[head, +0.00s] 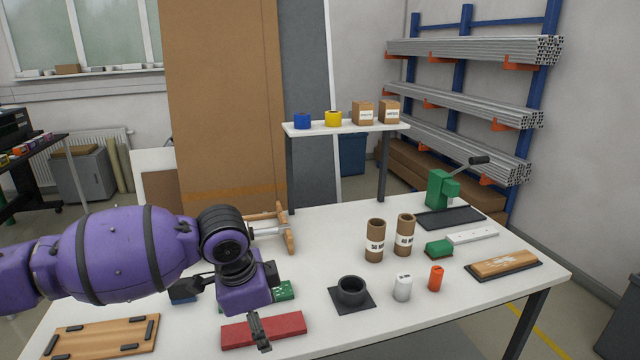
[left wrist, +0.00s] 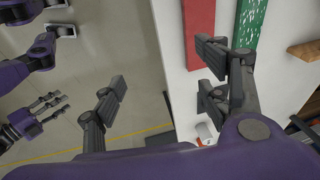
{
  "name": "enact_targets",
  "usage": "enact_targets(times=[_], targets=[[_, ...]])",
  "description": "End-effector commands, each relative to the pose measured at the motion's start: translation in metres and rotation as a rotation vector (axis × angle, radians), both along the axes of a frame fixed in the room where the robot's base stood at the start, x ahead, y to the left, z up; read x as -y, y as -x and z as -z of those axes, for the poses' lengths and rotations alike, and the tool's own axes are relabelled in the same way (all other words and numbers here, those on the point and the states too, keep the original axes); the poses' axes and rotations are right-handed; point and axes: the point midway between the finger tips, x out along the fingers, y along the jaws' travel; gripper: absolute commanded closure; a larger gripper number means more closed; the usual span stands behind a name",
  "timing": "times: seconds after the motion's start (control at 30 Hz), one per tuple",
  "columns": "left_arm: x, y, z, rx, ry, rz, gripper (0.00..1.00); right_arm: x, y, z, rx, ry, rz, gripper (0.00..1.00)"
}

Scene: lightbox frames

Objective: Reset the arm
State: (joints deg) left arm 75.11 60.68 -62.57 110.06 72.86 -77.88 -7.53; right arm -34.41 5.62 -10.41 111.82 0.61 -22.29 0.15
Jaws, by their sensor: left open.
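My left arm comes in from the left in the head view, over the white table. My left gripper (head: 258,330) points down at the front edge, over the red bar (head: 290,325). In the left wrist view the gripper (left wrist: 163,85) is open, with its fingers wide apart and nothing between them. One side is above the floor, the other above the table by the red bar (left wrist: 199,30). A purple arm with dark fingers, seemingly my right gripper (left wrist: 48,108), shows at the left of the wrist view, above the floor; its opening is unclear.
A wooden board (head: 100,338) lies at the table's left front. A black round holder (head: 352,292), white cylinder (head: 402,287), orange cylinder (head: 436,278) and two cardboard tubes (head: 375,240) stand right of the gripper. A green press (head: 442,188) stands behind. Bare table (head: 335,218) lies between.

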Motion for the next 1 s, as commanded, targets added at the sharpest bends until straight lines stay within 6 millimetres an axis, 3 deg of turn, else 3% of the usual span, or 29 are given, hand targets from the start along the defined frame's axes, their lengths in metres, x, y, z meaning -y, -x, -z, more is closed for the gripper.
enact_targets(times=[0.1,0.23,0.4,0.57,0.67,0.77,1.0], targets=[[0.033,-0.029,-0.016,0.138,0.097,0.021,0.32,-0.001,-0.002,-0.001,0.004,-0.003,0.001,0.58],[0.078,-0.048,-0.015,0.272,0.251,0.039,0.32,-0.004,-0.010,-0.004,0.017,-0.008,0.004,0.58],[0.119,-0.052,-0.005,0.380,0.437,0.027,0.32,-0.007,-0.013,-0.007,0.023,-0.014,0.007,0.58],[0.141,-0.045,0.016,0.464,0.623,-0.044,0.32,-0.006,-0.005,-0.003,0.008,-0.014,0.010,0.58],[0.141,-0.036,0.033,0.511,0.725,-0.124,0.32,-0.006,-0.001,-0.002,0.000,-0.014,0.013,0.58],[0.128,-0.024,0.054,0.553,0.797,-0.227,0.32,-0.005,0.001,-0.002,-0.001,-0.014,0.012,0.58],[0.064,0.027,0.128,0.619,0.839,-0.513,0.32,-0.003,0.000,-0.003,0.001,-0.008,0.004,0.58]])
